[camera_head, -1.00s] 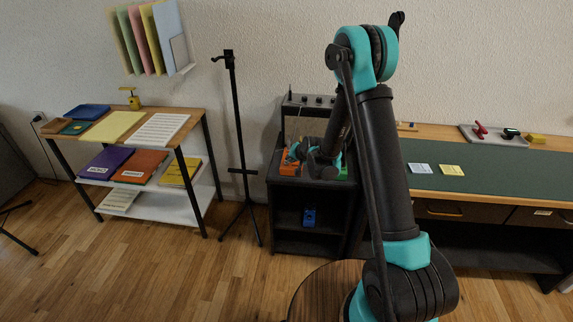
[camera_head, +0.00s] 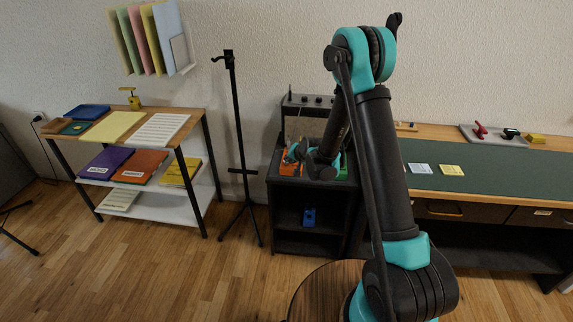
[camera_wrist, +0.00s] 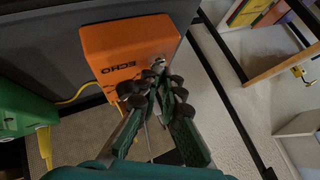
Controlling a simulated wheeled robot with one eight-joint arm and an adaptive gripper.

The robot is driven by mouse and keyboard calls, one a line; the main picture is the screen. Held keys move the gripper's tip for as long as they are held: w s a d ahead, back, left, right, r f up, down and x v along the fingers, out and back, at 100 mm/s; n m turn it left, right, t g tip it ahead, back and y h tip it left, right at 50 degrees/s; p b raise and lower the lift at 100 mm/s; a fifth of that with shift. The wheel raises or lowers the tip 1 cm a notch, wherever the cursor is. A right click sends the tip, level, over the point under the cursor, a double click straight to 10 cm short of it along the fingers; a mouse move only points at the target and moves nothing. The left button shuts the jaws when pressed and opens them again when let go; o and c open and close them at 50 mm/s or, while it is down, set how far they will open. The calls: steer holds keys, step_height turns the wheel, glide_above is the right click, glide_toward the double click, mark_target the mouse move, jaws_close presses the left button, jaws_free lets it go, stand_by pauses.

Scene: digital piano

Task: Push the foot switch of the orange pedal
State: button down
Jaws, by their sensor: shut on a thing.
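The orange pedal (camera_head: 291,167) sits on top of the black stand (camera_head: 287,225), partly hidden by my arm in the head view. In the wrist view the orange pedal (camera_wrist: 125,45) fills the upper middle, with the label ECHO on its face. A small silvery foot switch (camera_wrist: 158,64) shows near its lower right corner, mostly hidden by my fingers. My gripper (camera_wrist: 160,84) has its dark fingertips close together at that corner, around the switch. The fingers look narrowed onto it, but the exact contact is hidden.
A green pedal (camera_wrist: 22,108) lies left of the orange one, with a yellow cable (camera_wrist: 78,94) between them. A blue pedal (camera_head: 309,217) is on the lower shelf. An amplifier (camera_head: 305,120) stands behind. A black microphone stand (camera_head: 238,140) rises to the left.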

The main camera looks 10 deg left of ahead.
steer(key=shift+r, duration=3)
